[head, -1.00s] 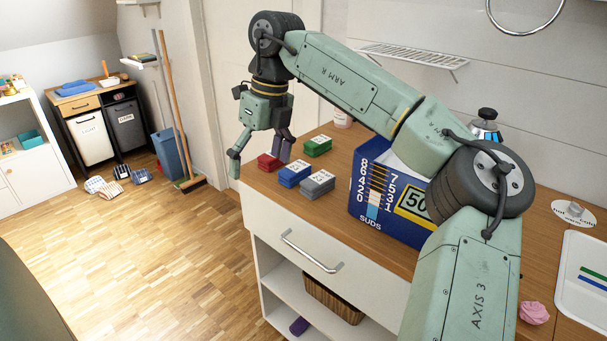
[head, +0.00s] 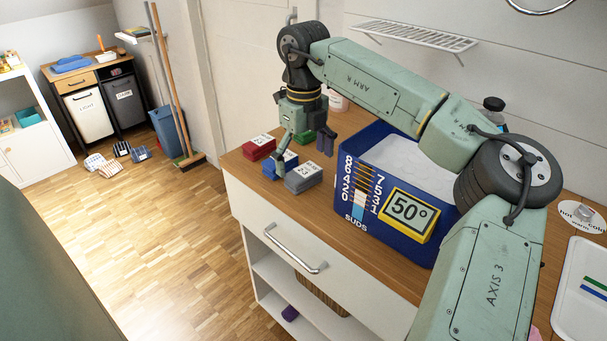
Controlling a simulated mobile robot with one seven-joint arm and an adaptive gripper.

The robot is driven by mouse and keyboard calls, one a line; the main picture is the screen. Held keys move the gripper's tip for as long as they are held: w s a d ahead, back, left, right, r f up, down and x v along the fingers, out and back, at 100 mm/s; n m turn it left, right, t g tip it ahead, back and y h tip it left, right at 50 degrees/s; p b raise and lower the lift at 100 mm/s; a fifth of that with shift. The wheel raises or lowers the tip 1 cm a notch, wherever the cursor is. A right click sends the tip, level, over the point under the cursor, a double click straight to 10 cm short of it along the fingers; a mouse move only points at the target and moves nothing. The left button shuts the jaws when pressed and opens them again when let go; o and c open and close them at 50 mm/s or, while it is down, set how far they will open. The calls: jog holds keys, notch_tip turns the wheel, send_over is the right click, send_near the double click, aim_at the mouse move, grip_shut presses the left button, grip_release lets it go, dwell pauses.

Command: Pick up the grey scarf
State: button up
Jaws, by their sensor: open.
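The grey scarf (head: 303,180) is a folded block with a white label on top. It lies on the wooden counter, left of the blue tub. My gripper (head: 303,158) is open, fingers pointing down, above and just behind the grey scarf. One finger hangs over the blue folded block beside it, the other to the right. Nothing is seen between the fingers. I cannot tell the exact height over the scarf.
A blue folded block (head: 270,171) sits directly left of the grey one, a red one (head: 257,148) farther left. A green one (head: 304,138) is partly hidden behind my gripper. The blue tub (head: 350,207) with white contents stands close on the right.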

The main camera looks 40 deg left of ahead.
aim_at(304, 172)
jog(key=shift+f, duration=1.6)
jog(key=shift+c, duration=0.2)
jog(key=c, duration=1.2)
